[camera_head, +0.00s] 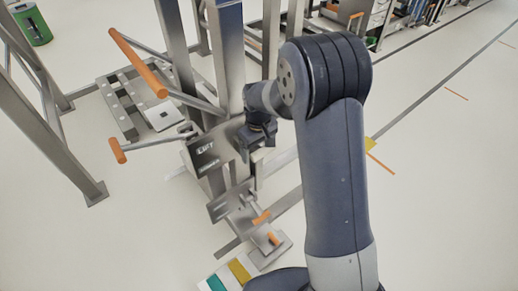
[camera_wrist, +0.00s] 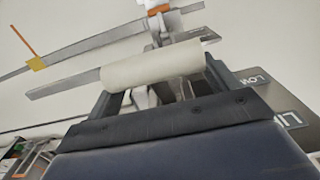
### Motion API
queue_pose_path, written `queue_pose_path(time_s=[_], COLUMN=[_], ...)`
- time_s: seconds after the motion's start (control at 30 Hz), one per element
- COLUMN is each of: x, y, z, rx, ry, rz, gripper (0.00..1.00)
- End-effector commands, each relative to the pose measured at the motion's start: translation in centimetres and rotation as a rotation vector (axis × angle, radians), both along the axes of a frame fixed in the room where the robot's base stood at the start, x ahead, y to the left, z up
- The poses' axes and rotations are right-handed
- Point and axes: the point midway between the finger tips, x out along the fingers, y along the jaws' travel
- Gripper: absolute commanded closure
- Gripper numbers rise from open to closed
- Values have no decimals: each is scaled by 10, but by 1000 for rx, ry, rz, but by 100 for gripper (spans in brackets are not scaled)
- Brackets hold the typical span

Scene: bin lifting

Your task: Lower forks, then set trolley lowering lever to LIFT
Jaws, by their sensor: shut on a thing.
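The trolley (camera_head: 232,70) stands upright as a steel frame left of my arm. Its label plate (camera_head: 206,149) reads LIFT, with a second, blurred word below; the wrist view shows part of this plate (camera_wrist: 285,112) at the right, with cut-off lettering. My gripper (camera_head: 257,138) is beside the plate's right edge. In the wrist view my gripper (camera_wrist: 160,82) is shut on a cream cylindrical grip (camera_wrist: 150,66), apparently the lowering lever's handle, lying across between the two fingers. In the head view the grip is hidden by my gripper. I cannot make out the forks.
Orange-ended handles (camera_head: 138,62) stick out left of the trolley, and a lower one (camera_head: 118,151) sits nearer. An orange pedal (camera_head: 262,217) is near the base. A steel frame (camera_head: 60,130) stands at the left, with a green bin (camera_head: 32,24) behind.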

Motion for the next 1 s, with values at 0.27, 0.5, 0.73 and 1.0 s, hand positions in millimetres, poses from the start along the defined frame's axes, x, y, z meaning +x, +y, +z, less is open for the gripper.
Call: queue_pose_path(time_s=[0.27, 0.5, 0.73, 1.0], x=[-5, -6, -5, -5], y=[-4, -4, -4, -4], z=[-2, -2, -2, -2], rx=[-8, -10, -9, -9], ry=[19, 20, 19, 18], rz=[-2, -1, -1, -2], gripper=[57, 77, 96, 100])
